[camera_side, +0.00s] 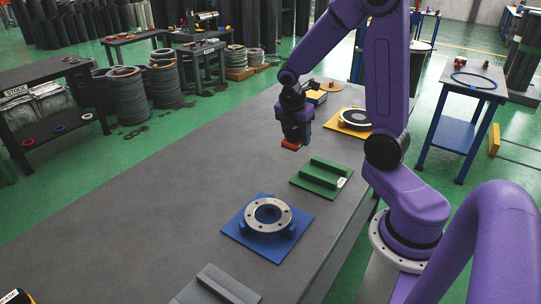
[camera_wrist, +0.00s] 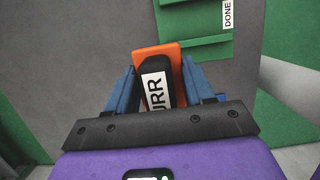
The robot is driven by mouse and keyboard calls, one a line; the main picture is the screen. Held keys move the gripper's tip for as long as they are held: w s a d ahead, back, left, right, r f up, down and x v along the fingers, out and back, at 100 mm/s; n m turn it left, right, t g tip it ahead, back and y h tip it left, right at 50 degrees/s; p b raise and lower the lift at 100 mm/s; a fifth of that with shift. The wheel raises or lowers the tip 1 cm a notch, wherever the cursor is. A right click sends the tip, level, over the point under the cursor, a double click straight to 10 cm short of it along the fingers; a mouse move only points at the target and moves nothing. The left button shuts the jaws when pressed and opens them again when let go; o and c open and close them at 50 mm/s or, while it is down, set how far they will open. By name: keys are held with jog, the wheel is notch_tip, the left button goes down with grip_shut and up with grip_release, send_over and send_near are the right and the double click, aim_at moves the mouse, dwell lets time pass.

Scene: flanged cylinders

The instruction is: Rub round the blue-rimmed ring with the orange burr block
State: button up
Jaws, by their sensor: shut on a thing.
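My gripper (camera_side: 294,134) is shut on the orange burr block (camera_side: 290,144) and holds it low over the grey bench. In the wrist view the orange burr block (camera_wrist: 175,62) sits between my two blue fingers, with a black grip and a white label partly reading "BURR". A grey metal ring with bolt holes (camera_side: 284,216) rests flat in a blue fixture (camera_side: 242,236), nearer the side camera than my gripper. I take it as the blue-rimmed ring; no separate blue rim is clear on it. The block is well apart from it.
A green rack labelled DONE (camera_side: 319,181) lies between my gripper and the blue fixture; it also shows in the wrist view (camera_wrist: 197,50). A yellow fixture (camera_side: 342,127) holds another ring behind. A grey rack (camera_side: 215,290) is at the front. The bench's left side is clear.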

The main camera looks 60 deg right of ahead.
aim_at(272, 157)
jog(key=w+d+f, duration=0.1)
jog(key=w+f, duration=0.1)
jog(key=w, duration=0.1)
jog(key=w+d+f, duration=0.2)
jog(key=w+f, duration=0.1)
jog(key=w, duration=0.1)
jog(key=w+d+f, duration=0.1)
jog(key=w+f, duration=0.1)
jog(key=w, duration=0.1)
jog(key=shift+w+d+f, duration=0.3)
jog(key=shift+w+f, duration=0.05)
jog(key=shift+w, duration=0.05)
jog(key=shift+w+d+f, duration=0.2)
jog(key=shift+w+f, duration=0.25)
jog(key=shift+f, duration=0.1)
jog(key=f, duration=0.3)
jog(key=shift+w+d, duration=0.15)
jog(key=shift+w, duration=0.2)
jog(key=shift+f, duration=0.3)
jog(key=shift+f, duration=0.65)
